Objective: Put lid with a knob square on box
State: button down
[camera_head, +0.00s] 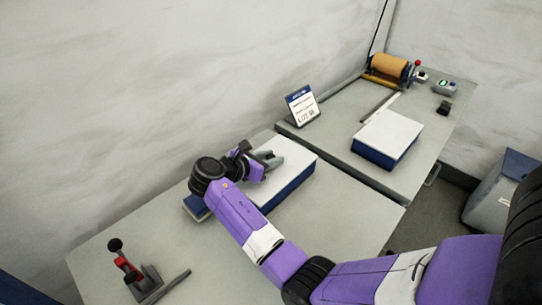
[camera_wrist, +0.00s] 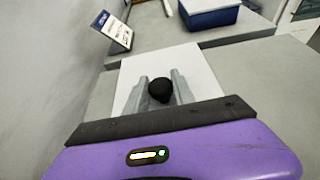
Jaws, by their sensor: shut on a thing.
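A white lid (camera_head: 297,154) lies over a blue box (camera_head: 291,188) on the near table, flat as far as I can see. The lid also shows in the wrist view (camera_wrist: 205,82), with a round black knob (camera_wrist: 160,90) on it. My gripper (camera_wrist: 161,86) is shut on the knob, one grey finger on each side. In the head view my gripper (camera_head: 267,160) is above the lid, and my wrist hides the knob and the lid's left part. Whether the lid's edges line up with the box all round cannot be told.
A second blue box with a white top (camera_head: 391,134) stands on the far table. A sign (camera_head: 302,105) stands left of it, a copper-coloured roll (camera_head: 390,67) behind. A red-and-black handled tool (camera_head: 130,268) sits front left. A small blue item (camera_head: 196,207) is partly hidden by my arm.

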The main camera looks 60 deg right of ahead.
jog(key=shift+f, duration=0.1)
jog(key=c, duration=1.1)
grip_release()
jog(key=shift+f, duration=0.1)
jog(key=shift+o, duration=0.2)
jog(key=shift+r, duration=0.2)
jog(key=v, duration=0.4)
jog(key=b+v, duration=0.1)
jog(key=v, duration=0.7)
jog(key=shift+r, duration=0.4)
